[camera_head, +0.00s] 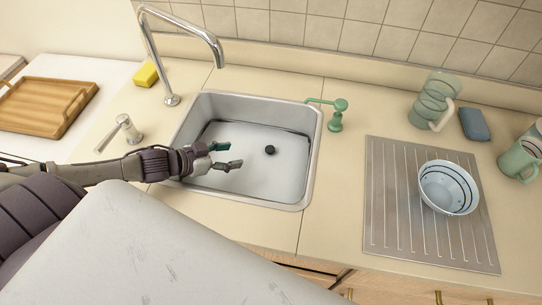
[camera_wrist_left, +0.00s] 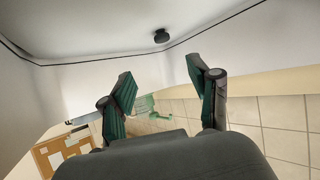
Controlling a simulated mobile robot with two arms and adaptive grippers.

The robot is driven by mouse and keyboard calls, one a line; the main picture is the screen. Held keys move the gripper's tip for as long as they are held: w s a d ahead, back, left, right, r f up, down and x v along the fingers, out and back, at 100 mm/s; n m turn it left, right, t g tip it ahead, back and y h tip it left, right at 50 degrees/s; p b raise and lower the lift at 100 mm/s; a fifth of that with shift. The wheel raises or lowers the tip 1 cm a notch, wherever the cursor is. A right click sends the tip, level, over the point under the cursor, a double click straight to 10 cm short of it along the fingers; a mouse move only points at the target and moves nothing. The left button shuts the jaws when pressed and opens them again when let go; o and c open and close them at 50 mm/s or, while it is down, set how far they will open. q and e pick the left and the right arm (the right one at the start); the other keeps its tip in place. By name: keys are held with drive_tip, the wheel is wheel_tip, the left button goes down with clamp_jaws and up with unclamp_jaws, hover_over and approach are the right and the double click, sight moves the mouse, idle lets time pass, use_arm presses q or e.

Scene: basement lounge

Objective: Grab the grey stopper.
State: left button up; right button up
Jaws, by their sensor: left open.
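The grey stopper (camera_head: 270,150) is a small dark round piece on the floor of the sink basin (camera_head: 245,180), right of the basin's middle in the head view. In the left wrist view the stopper (camera_wrist_left: 161,36) shows beyond my fingertips, near the top centre. My left gripper (camera_head: 232,156) reaches over the basin from the left. Its two green-padded fingers (camera_wrist_left: 165,75) are spread apart with nothing between them. The fingertips are left of the stopper and apart from it. My right gripper is not in view.
A tall faucet (camera_head: 189,30) arches at the basin's back left. A green soap dispenser (camera_head: 337,115) stands at its right rim. A bowl (camera_head: 447,188) sits on the metal drainboard (camera_head: 385,215) at right. A yellow sponge (camera_head: 146,74) lies at back left.

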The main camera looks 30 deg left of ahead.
use_arm(q)
approach(270, 148)
drive_tip(key=x, duration=0.2)
drive_tip(key=shift+w+d+f, duration=0.15)
drive_tip(key=shift+d+f, duration=0.1)
drive_tip(key=shift+d, duration=0.15)
drive_tip(key=x, duration=0.2)
drive_tip(key=p+x, duration=0.1)
drive_tip(key=x, duration=0.2)
drive_tip(key=shift+w+a, duration=0.2)
drive_tip(key=shift+s, duration=0.1)
drive_tip(key=c, duration=1.1)
